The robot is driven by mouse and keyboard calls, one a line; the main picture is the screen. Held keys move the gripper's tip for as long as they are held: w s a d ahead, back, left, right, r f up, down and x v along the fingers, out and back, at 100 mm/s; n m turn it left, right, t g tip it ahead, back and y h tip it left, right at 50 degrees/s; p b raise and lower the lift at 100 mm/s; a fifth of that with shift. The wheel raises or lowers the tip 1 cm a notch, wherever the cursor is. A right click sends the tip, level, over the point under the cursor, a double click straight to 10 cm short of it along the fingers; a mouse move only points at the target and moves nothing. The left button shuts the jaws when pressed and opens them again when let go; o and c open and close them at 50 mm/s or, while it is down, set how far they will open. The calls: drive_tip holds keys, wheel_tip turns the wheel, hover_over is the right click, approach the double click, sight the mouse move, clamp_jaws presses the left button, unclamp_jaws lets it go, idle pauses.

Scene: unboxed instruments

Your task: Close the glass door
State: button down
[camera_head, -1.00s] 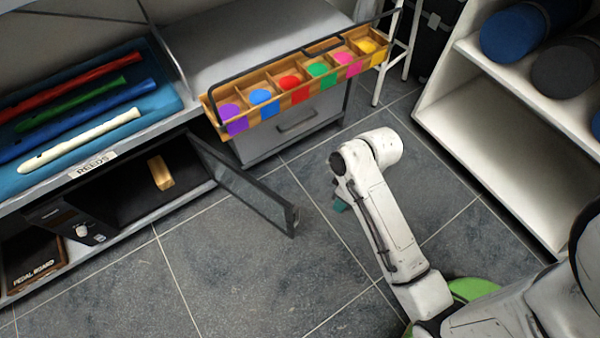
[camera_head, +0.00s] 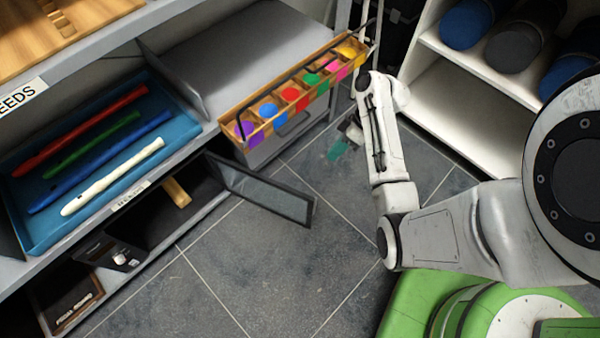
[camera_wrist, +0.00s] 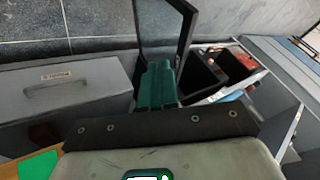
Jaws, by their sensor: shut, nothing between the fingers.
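The glass door (camera_head: 268,193) has a dark frame and a grey pane. It stands open, swung out over the floor from the right end of the low compartment (camera_head: 150,210). My gripper (camera_head: 338,150) has teal fingers and is low, above the floor to the right of the door and apart from it in the head view. In the wrist view the shut, empty fingers (camera_wrist: 158,88) point at the dark-framed door (camera_wrist: 163,25). Whether they touch it cannot be told there.
A wooden rack with coloured discs (camera_head: 300,90) hangs out above the door's hinge side. A blue tray of coloured tubes (camera_head: 30,225) sits above. A white shelf (camera_head: 445,105) stands at right. The floor (camera_head: 250,265) before the door is clear.

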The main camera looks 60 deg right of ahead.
drive_tip(key=w+a+f+b, duration=0.3)
drive_tip(key=a+f, duration=0.5)
drive_tip(key=a, duration=0.1)
drive_tip(key=shift+w+a+r, duration=0.1)
idle(0.4)
